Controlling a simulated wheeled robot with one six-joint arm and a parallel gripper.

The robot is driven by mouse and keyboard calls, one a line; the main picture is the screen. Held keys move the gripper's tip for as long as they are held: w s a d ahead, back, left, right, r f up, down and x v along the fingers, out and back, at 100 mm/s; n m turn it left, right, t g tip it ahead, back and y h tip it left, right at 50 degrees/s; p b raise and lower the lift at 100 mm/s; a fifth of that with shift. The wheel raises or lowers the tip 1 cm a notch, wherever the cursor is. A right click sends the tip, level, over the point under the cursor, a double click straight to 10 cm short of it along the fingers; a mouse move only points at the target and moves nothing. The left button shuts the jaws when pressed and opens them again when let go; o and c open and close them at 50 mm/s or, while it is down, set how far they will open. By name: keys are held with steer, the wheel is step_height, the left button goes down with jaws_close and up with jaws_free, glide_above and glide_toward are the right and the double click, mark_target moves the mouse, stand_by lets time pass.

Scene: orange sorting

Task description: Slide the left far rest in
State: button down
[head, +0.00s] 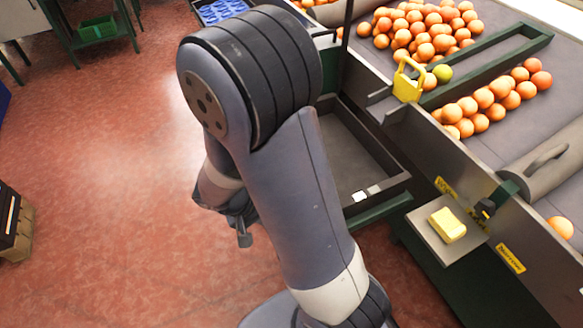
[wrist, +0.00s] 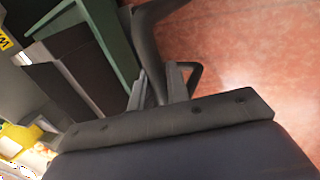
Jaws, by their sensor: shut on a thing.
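In the wrist view my gripper (wrist: 159,82) is shut on a dark grey curved bar (wrist: 146,38), which passes between the two grey fingers and loops out on the right. The bar stands beside a green frame edge (wrist: 118,40) and over the red floor. I take it for the rest, but cannot tell how far out it is. In the head view my arm hides the rest, and only a dark part of my gripper (head: 241,222) shows left of the arm. A dark green-edged tray or bay (head: 350,150) lies just right of the arm.
Oranges (head: 425,28) lie on the grey sorting table at the right, with a yellow holder (head: 407,85) at its edge. A yellow sponge (head: 447,224) sits on a small shelf. Red floor (head: 110,170) on the left is open, with a dark crate (head: 12,222) at far left.

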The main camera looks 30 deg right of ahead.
steer(key=shift+d+b, duration=0.3)
steer(key=shift+d, duration=1.25)
steer(key=c, duration=1)
jaws_free()
step_height(320, 180, up, 7)
steer(key=p, duration=0.5)
step_height(320, 180, down, 7)
steer(key=b, duration=0.5)
